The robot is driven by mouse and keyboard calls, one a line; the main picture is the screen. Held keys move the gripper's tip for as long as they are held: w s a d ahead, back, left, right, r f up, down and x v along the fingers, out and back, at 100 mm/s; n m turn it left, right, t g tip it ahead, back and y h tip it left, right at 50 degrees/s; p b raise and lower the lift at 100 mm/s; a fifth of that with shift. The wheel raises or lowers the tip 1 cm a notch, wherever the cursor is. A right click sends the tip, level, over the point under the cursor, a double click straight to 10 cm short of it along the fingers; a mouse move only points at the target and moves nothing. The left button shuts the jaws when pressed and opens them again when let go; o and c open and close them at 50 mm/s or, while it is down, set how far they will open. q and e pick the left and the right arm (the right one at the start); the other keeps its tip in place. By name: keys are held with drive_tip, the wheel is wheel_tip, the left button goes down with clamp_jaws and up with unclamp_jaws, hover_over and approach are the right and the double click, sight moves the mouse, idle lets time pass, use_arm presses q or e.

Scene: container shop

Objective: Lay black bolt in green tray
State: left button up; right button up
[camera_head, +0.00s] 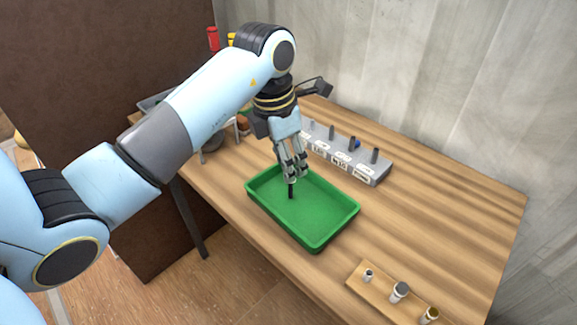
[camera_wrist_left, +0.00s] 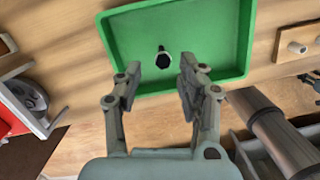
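The green tray (camera_head: 330,233) lies on the wooden table, and its inside also shows in the left wrist view (camera_wrist_left: 215,45). The black bolt (camera_head: 291,190) is inside the tray's outline, just below my left gripper's fingertips. In the left wrist view the bolt (camera_wrist_left: 163,60) shows its hex head, with clear space between it and both fingers. I cannot tell whether it touches the tray floor. My left gripper (camera_head: 291,176) points down over the tray's far left part; its fingers (camera_wrist_left: 160,85) are apart with nothing between their pads. My right gripper is not in view.
A grey labelled rack (camera_head: 345,155) with several upright posts stands behind the tray. A small wooden board (camera_head: 380,290) with several small fittings lies at the front right. The table's right side is clear. A wall rises behind the table.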

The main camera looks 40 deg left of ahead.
use_arm(q)
wheel_tip(320, 180, up, 10)
drive_tip(key=s+p, duration=0.1)
drive_tip(key=shift+s+a, duration=0.2)
drive_tip(key=shift+a, duration=0.1)
drive_tip(key=shift+f, duration=0.1)
